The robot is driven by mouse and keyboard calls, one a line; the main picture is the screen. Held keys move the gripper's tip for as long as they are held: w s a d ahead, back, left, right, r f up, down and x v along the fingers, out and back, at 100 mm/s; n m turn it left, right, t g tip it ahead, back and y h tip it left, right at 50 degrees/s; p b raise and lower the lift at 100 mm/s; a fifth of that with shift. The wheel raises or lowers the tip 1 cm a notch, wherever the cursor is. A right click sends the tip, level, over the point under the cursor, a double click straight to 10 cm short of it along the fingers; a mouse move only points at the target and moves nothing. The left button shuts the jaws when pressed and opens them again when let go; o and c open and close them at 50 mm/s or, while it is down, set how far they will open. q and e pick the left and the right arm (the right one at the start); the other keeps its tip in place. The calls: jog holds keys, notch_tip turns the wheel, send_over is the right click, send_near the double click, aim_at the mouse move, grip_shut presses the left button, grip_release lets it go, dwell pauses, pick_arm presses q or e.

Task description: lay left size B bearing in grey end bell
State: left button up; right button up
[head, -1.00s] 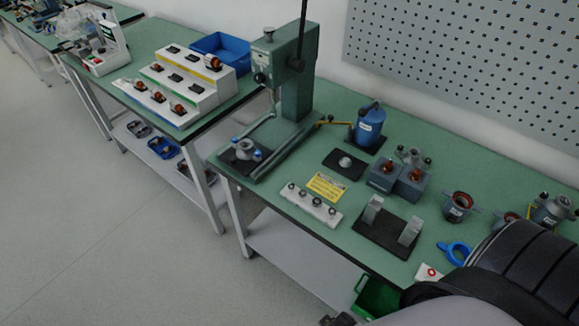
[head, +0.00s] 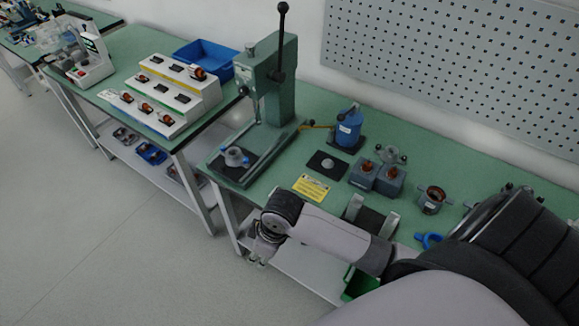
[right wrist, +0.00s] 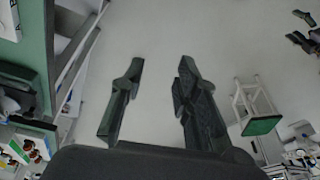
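A grey part with blue-tipped arms, which looks like the grey end bell (head: 235,157), sits on the base of the green press (head: 280,85). My right gripper (head: 257,262) hangs over the table's front edge, pointing down, to the right of and nearer than the end bell. In the right wrist view my right gripper (right wrist: 161,65) has its two fingers wide apart with only floor between them. My left gripper is not in view.
The floor left of the table is clear.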

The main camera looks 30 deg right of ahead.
jog(key=w+d+r+g+h, duration=0.1)
jog(key=w+d+r, duration=0.1)
jog(key=w+d, duration=0.6)
jog(key=w+d+r+g+h, duration=0.1)
jog(key=w+d+r, duration=0.2)
jog(key=w+d, duration=0.55)
jog(key=f+b, duration=0.2)
jog(key=s+d+f+b, duration=0.1)
jog(key=f+b, duration=0.1)
jog(key=b, duration=0.1)
jog(key=s+d+f+b, duration=0.1)
jog(key=f+b, duration=0.1)
jog(key=shift+s+f+b, duration=0.1)
jog(key=shift+b, duration=0.2)
jog(key=shift+a, duration=0.1)
jog(key=shift+f+p, duration=0.4)
jog(key=shift+p, duration=0.45)
jog(key=shift+f+p, duration=0.6)
jog(key=shift+f, duration=1.15)
